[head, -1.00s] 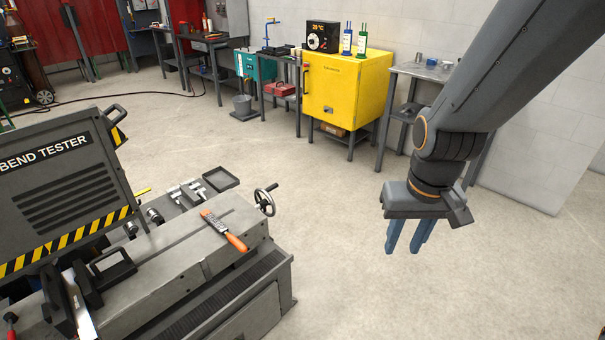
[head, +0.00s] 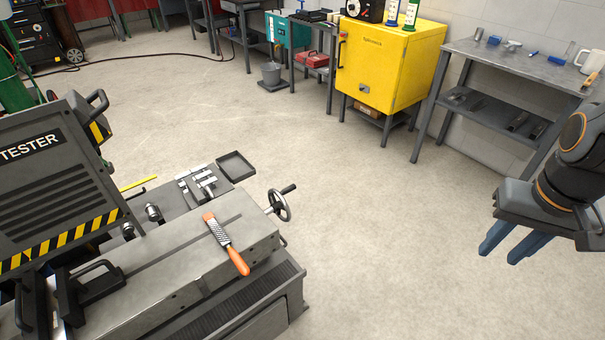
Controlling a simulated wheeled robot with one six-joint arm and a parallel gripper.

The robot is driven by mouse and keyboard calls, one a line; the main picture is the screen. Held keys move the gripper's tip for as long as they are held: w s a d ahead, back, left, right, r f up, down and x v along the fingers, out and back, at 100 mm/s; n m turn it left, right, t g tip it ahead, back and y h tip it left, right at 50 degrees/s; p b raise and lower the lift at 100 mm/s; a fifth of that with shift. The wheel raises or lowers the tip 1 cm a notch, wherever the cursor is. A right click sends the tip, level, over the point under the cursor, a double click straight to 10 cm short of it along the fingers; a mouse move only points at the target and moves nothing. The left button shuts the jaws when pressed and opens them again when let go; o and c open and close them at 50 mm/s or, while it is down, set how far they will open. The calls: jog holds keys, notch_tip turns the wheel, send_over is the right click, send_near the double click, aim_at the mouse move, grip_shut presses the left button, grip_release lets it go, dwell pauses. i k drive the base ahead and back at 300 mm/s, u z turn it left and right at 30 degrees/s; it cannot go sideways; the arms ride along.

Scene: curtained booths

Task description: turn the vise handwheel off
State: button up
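The vise handwheel (head: 280,206), a dark-rimmed metal wheel with a black crank handle, is on the far right end of the grey machine bed. Its handle points up and to the right. How far it is turned cannot be read. My gripper (head: 500,256) hangs at the right edge of the head view, well to the right of the handwheel and apart from it. Its blue fingers point down and left, with a small gap between them and nothing held. Part of the gripper is cut off by the frame edge.
The bend tester (head: 50,175) stands at left. An orange-handled file (head: 227,243) lies on the bed, with a small black tray (head: 236,166) behind it. Open floor (head: 390,220) lies between the machine and my gripper. A yellow cabinet (head: 385,65) and metal table (head: 520,62) stand behind.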

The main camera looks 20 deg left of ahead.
aim_at(277, 207)
jog(key=u, duration=0.25)
jog(key=i, duration=0.55)
jog(key=u, duration=0.9)
jog(key=i, duration=0.45)
jog(key=u, duration=0.55)
